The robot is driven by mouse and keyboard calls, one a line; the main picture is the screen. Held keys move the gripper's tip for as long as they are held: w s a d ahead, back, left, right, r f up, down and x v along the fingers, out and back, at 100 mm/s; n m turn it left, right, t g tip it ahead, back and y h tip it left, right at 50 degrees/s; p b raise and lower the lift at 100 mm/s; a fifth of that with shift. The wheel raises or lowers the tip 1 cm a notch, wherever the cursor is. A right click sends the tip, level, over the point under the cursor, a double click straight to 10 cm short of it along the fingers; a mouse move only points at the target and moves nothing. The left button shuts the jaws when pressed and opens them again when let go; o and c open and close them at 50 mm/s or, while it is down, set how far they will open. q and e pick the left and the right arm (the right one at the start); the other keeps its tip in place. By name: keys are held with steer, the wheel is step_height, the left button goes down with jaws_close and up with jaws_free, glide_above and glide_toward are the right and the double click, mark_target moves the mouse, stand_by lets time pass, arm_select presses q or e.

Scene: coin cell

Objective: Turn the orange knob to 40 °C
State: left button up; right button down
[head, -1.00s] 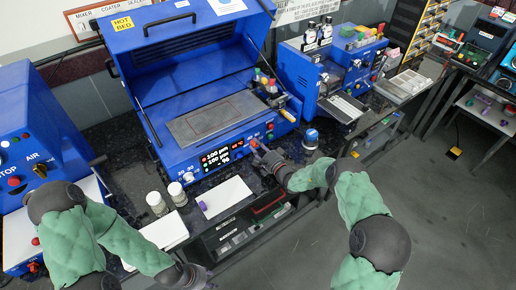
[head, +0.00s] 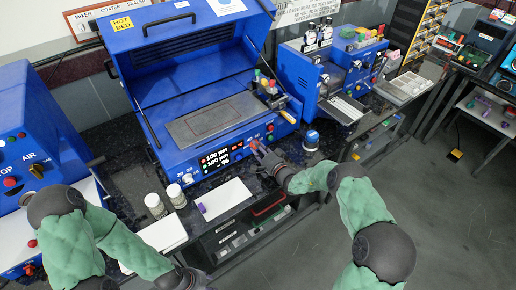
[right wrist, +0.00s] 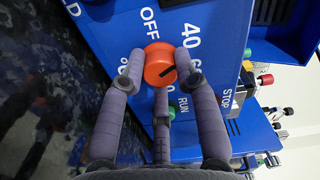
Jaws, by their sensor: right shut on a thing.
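The orange knob (right wrist: 159,70) sits on the blue front panel of the hot-bed machine. In the right wrist view it has a dark pointer mark on its right side, turned toward a partly hidden label below the 40 label (right wrist: 191,35). The OFF label (right wrist: 153,27) is above the knob. My right gripper (right wrist: 161,57) is shut on the knob, with grey fingers on both sides of it and one below. In the head view my right gripper (head: 258,149) is at the panel's front right. My left gripper (head: 188,279) is at the bottom edge, its fingers not clear.
The blue hot-bed machine (head: 180,60) stands with its lid raised. A lit display (head: 215,158) is left of my right gripper. White-capped jars (head: 155,204) and a white sheet (head: 226,200) lie in front. A blue-topped round item (head: 311,139) stands to the right.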

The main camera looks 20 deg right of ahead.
steer(key=shift+a, duration=0.1)
steer(key=c, duration=0.9)
jaws_free()
steer(key=shift+s, duration=0.1)
steer(key=shift+s+d, duration=0.25)
steer(key=shift+s, duration=0.05)
steer(key=v, duration=1.1)
steer(key=shift+s, duration=0.1)
steer(key=shift+a, duration=0.1)
steer(key=shift+f, duration=0.1)
